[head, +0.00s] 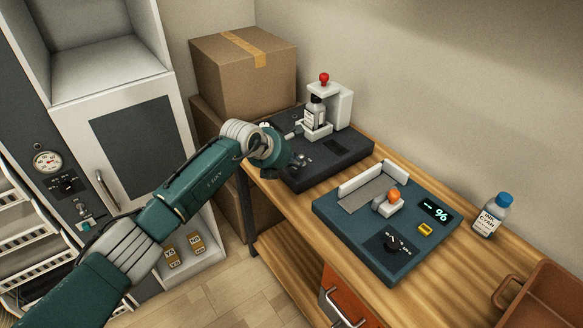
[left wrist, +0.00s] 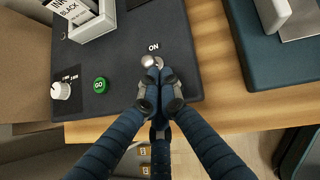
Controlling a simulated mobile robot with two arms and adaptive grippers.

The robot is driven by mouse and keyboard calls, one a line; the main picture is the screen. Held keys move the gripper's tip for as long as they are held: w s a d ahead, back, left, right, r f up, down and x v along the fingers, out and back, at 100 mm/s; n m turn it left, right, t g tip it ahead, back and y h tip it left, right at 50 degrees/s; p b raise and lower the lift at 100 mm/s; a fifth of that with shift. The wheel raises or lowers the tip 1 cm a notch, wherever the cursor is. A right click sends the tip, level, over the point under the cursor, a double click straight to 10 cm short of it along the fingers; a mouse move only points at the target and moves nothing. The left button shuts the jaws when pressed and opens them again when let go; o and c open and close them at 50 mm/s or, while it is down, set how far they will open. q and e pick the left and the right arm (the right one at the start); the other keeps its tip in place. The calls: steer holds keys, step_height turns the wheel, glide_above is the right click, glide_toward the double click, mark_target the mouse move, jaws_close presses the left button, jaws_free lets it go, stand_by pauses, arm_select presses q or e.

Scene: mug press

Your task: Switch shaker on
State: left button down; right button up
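The shaker is a dark base unit (head: 345,158) on the bench, with a white holder (head: 343,103) and a small black-capped ink bottle (head: 314,112) in it. In the left wrist view its top (left wrist: 125,45) shows a small silver switch (left wrist: 148,61) beside the word ON. My left gripper (left wrist: 157,76) has its fingertips together right at this switch, partly covering it. I cannot tell whether they touch it. In the head view my left gripper (head: 290,162) is over the near left part of the unit. My right gripper is not in view.
A green GO button (left wrist: 101,84) and a white knob (left wrist: 62,91) lie left of the fingers. A blue-green device (head: 350,235) with a display stands to the right. A blue-capped bottle (head: 491,217), brown crate (head: 547,300) and cardboard box (head: 240,80) are near.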

arm_select(q)
steer(key=shift+w+d, duration=0.15)
steer(key=shift+d, duration=0.05)
steer(key=shift+w+d+r+b, duration=0.1)
steer(key=shift+r+b, duration=0.1)
steer(key=shift+b, duration=0.25)
steer(key=shift+d, duration=0.15)
steer(key=shift+w+r, duration=0.1)
steer(key=shift+r, duration=0.1)
steer(key=shift+r, duration=0.7)
